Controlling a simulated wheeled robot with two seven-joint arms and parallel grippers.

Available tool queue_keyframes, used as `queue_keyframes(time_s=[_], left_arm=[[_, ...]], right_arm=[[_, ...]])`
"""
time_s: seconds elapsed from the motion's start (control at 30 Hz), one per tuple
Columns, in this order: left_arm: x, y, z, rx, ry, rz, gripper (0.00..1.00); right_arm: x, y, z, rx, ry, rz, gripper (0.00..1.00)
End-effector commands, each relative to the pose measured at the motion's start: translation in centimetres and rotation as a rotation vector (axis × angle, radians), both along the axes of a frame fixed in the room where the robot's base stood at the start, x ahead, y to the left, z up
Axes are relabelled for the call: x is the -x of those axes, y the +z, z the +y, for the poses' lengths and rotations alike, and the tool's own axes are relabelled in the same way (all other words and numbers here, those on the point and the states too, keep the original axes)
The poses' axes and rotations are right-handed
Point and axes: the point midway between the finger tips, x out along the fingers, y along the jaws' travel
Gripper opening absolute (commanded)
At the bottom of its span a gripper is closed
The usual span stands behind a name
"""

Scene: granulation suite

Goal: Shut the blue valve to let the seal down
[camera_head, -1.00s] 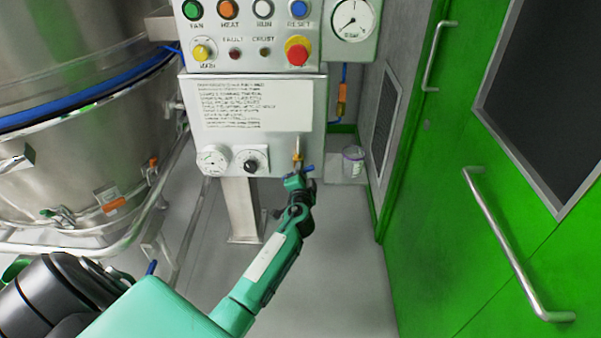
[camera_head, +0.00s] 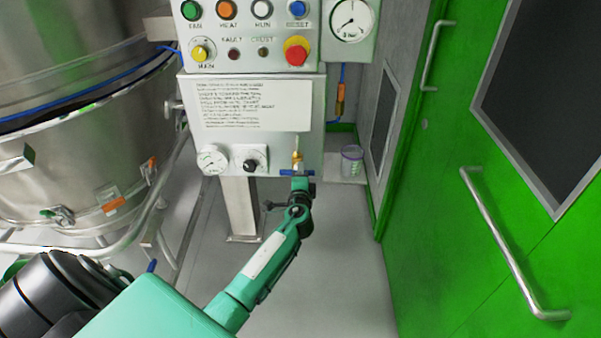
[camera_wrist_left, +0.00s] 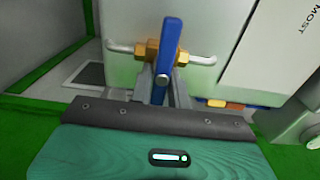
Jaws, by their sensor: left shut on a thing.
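In the left wrist view the blue handle (camera_wrist_left: 169,42) stands crosswise to the metal pipe and brass body (camera_wrist_left: 148,49). My left gripper (camera_head: 299,181) is at the handle from below, shut on it; its fingers show in the wrist view (camera_wrist_left: 163,88). The seal (camera_head: 100,88) is a thin blue line in a dark gap around the steel vessel. My right gripper is not in view.
The control panel (camera_head: 247,57) with buttons and a gauge (camera_head: 351,19) is above the valve. A small dial (camera_head: 213,159) and a black knob (camera_head: 250,160) are left of it. A clear cup (camera_head: 352,160) stands behind right. The green door (camera_head: 440,200) bounds the right side.

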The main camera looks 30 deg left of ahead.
Motion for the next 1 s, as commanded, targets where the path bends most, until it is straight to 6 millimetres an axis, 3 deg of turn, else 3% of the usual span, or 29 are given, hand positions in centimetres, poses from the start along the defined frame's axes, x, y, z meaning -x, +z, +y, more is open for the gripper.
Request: queue_keyframes(time_s=[0.3, 0.33, 0.4, 0.43, 0.77, 1.0], left_arm=[[0.1, -0.2, -0.1, 0.001, -0.001, 0.003, 0.0], [0.0, -0.2, -0.1, 0.001, -0.001, 0.003, 0.24], [0.0, -0.2, -0.1, 0.002, -0.001, 0.003, 0.37], [0.0, -0.2, -0.1, 0.001, -0.001, 0.002, 0.39], [0.3, -0.1, -0.2, 0.001, -0.001, 0.0, 0.39], [3.2, -0.2, -2.0, 0.003, -0.002, 0.002, 0.39]], right_arm=[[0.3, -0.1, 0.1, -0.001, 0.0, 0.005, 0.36], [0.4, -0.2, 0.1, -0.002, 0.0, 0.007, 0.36], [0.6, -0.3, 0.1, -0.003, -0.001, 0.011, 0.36], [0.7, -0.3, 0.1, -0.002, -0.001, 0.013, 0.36], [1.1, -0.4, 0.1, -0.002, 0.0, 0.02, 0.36], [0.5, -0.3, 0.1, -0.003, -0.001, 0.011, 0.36]])
